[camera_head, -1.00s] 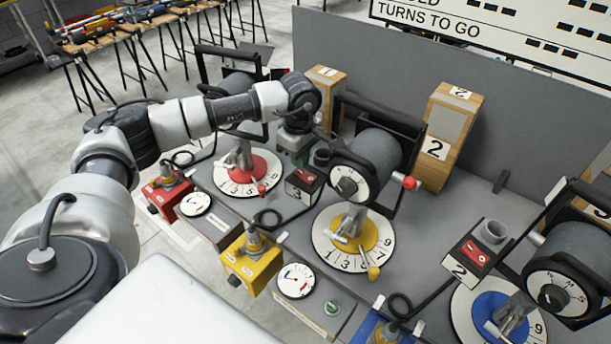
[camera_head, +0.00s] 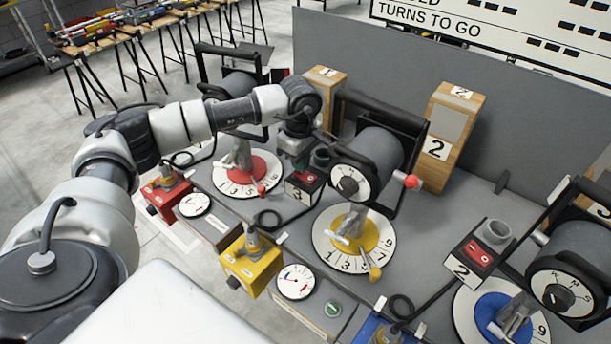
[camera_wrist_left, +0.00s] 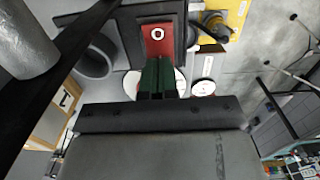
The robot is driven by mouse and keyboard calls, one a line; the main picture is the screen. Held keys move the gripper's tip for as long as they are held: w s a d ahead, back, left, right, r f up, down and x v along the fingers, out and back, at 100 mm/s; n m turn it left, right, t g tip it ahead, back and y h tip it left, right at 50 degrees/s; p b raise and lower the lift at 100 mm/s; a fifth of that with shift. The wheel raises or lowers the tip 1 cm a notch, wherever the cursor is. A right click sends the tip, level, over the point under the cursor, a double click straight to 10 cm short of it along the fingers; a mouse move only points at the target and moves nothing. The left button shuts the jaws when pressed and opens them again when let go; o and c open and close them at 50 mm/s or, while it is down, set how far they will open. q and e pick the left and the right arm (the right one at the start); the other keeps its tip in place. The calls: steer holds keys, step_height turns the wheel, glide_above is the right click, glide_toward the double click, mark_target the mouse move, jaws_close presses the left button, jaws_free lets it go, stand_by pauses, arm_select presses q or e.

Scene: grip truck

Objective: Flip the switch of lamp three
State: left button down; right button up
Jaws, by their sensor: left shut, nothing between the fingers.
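In the left wrist view the red rocker (camera_wrist_left: 157,40) shows a white O, just beyond my fingertips. My left gripper (camera_head: 300,160) points down close above and behind this box. Its dark green fingers (camera_wrist_left: 158,75) are shut and empty, in line with the rocker. I cannot tell whether they touch it. A large grey lamp (camera_head: 372,160) with a black bracket stands to the right of the box. My right gripper is not in view.
A switch box marked 2 (camera_head: 470,262) with a red rocker stands further right. Wooden blocks (camera_head: 447,135) stand behind the lamps, before a grey partition (camera_head: 500,110). A yellow box (camera_head: 248,265) and a red box (camera_head: 165,190) are at the front edge.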

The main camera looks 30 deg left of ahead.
arm_select(q)
steer(key=shift+s, duration=0.1)
steer(key=shift+r+p, duration=0.65)
steer(key=shift+r, duration=0.2)
steer(key=shift+r+p, duration=1.25)
steer(key=shift+r, duration=1.3)
steer(key=shift+f, duration=0.1)
